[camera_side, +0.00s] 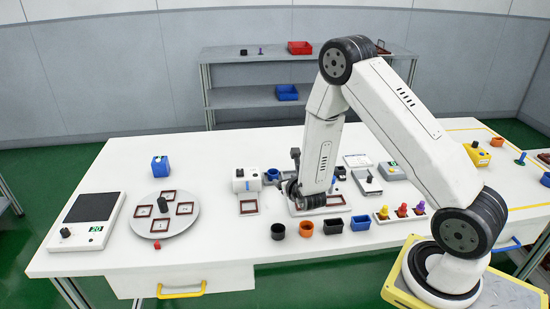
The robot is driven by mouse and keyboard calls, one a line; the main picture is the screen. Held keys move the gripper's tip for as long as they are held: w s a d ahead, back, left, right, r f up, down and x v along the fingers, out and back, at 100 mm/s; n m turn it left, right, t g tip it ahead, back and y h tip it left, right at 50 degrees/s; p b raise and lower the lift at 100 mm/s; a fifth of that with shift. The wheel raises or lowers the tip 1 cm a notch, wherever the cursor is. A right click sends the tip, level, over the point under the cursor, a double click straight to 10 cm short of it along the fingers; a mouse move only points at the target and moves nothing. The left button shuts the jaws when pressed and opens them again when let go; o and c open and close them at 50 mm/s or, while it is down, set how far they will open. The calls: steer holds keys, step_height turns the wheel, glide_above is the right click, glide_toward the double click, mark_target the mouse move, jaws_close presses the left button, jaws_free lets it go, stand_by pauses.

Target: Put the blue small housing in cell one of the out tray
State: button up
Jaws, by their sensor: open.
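A small blue square housing (360,223) stands at the right end of a row of housings near the table's front edge. A larger-looking blue block (160,166) stands at the back left. A pale tray (296,212) with dark red cell frames, which looks like the out tray, lies behind the row. My gripper (297,194) is low over the left part of this tray, pointing down; my wrist and arm hide its fingertips and part of the tray. It is open. I cannot tell whether anything lies between the fingers, or read any cell numbers.
A round plate (178,226) with red-framed pads and a scale (87,231) are at left. Coloured plugs (402,210) stand right of the row.

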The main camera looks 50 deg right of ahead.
steer(key=shift+s+d+r+m+g+h, duration=0.5)
steer(key=shift+d+m, duration=0.05)
steer(key=shift+m, duration=0.15)
steer(key=s+r+m+g, duration=0.2)
steer(key=s+m+g, duration=0.3)
steer(key=s+m, duration=0.15)
steer(key=s+r+m+g, duration=0.35)
steer(key=s+m, duration=0.25)
steer(key=m, duration=0.2)
steer(key=s+a+r+m+y, duration=0.1)
steer(key=a+r+m+y, duration=0.1)
steer(key=a+m+y, duration=0.2)
steer(key=s+a+r+m+y, duration=0.1)
steer(key=a+m+y, duration=0.3)
steer(key=a+m, duration=0.6)
steer(key=shift+s+a+r+t, duration=0.35)
steer(key=shift+s+a, duration=0.1)
steer(key=shift+a, duration=0.75)
